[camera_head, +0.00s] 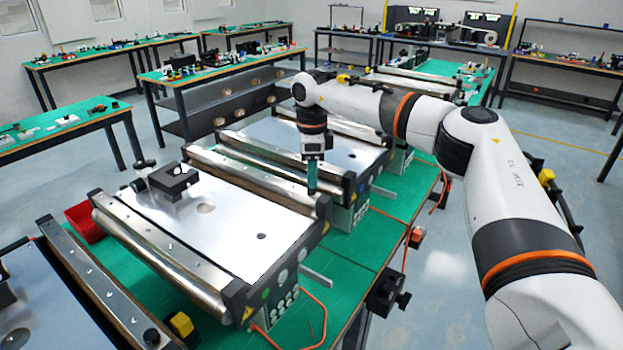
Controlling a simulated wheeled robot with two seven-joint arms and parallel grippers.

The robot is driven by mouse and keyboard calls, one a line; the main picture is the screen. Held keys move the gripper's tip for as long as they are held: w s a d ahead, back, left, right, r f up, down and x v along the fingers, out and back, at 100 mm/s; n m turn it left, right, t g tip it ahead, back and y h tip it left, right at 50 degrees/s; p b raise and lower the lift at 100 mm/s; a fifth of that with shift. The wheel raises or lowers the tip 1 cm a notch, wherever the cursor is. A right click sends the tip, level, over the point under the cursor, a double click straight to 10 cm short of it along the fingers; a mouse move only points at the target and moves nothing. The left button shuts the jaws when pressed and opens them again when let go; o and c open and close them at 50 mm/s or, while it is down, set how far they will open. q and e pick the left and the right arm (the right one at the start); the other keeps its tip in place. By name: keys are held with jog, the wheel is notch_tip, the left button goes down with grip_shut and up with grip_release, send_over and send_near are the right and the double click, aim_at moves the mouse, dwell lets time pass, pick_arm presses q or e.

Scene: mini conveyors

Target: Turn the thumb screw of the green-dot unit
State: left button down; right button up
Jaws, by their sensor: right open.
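The middle mini conveyor (225,235) has a silver top plate, and a small green dot (265,293) appears on its near end panel. A black end block (323,208) stands at the right end of its far roller. My right gripper (312,190) points straight down over this corner, beside or just above the block. Its jaws are open, with nothing visible between them. The thumb screw of this unit cannot be made out clearly near the gripper tips, and I cannot tell whether they touch it. My left gripper is not in view.
A red bin (84,222) and black bracket (173,180) are nearby. Orange cables (322,310) lie at the green table's edge.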

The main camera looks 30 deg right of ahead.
aim_at(311, 191)
notch_tip(311, 191, down, 2)
jog(key=shift+f, duration=0.55)
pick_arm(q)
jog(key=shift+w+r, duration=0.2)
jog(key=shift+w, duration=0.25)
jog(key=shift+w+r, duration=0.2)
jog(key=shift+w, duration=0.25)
pick_arm(e)
grip_shut()
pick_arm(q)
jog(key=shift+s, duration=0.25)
